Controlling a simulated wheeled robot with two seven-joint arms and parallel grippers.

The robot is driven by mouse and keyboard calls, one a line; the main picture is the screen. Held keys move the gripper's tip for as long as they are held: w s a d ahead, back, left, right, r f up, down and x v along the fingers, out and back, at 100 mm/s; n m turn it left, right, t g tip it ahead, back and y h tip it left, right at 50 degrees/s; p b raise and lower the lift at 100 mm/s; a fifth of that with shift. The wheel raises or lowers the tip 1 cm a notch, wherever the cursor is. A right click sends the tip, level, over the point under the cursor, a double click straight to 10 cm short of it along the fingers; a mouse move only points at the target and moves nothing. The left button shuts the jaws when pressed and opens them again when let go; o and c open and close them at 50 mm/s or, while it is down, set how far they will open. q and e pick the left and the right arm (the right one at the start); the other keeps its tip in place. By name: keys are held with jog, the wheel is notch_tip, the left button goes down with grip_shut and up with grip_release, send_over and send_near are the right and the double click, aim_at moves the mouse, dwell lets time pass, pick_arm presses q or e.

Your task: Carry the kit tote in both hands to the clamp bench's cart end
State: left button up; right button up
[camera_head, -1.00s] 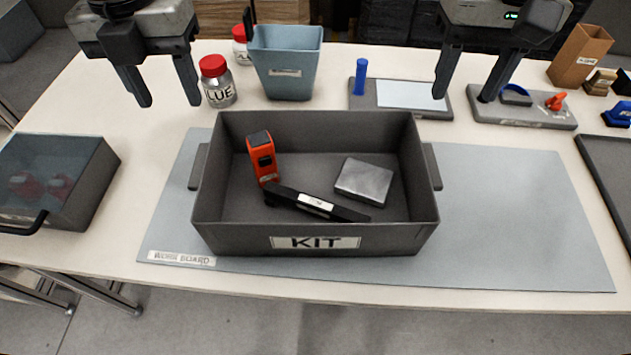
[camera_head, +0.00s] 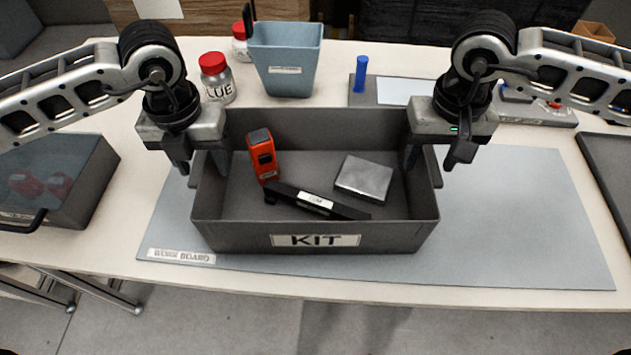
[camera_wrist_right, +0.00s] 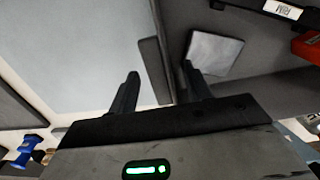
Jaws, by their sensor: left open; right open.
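The dark grey kit tote (camera_head: 240,236) stands on the work board, its "KIT" label facing me. An orange tape measure (camera_head: 262,156), a black bar with a white label (camera_head: 318,203) and a grey square block (camera_head: 364,179) lie inside it. My left gripper (camera_head: 203,168) is open at the tote's left wall, one finger outside and one inside. My right gripper (camera_head: 434,164) is open at the right wall, with fingers on either side of it. The right wrist view shows the right gripper (camera_wrist_right: 160,92) with the tote's wall and side handle (camera_wrist_right: 153,70) between its fingers.
The blue-grey work board (camera_head: 520,230) is bare to the right of the tote. A clear-lidded box (camera_head: 75,190) stands at left. A red-capped glue jar (camera_head: 216,80) and blue bin (camera_head: 285,60) stand behind the tote. A dark tray (camera_head: 612,170) lies at far right.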

pick_arm(q)
jog(key=shift+f, duration=0.2)
pick_arm(e)
jog(key=shift+f, duration=0.2)
pick_arm(q)
grip_shut()
pick_arm(e)
grip_shut()
pick_arm(q)
jog(key=shift+w+r, duration=0.1)
jog(key=shift+r, duration=0.1)
pick_arm(e)
jog(key=shift+w+r, duration=0.1)
jog(key=shift+r, duration=0.1)
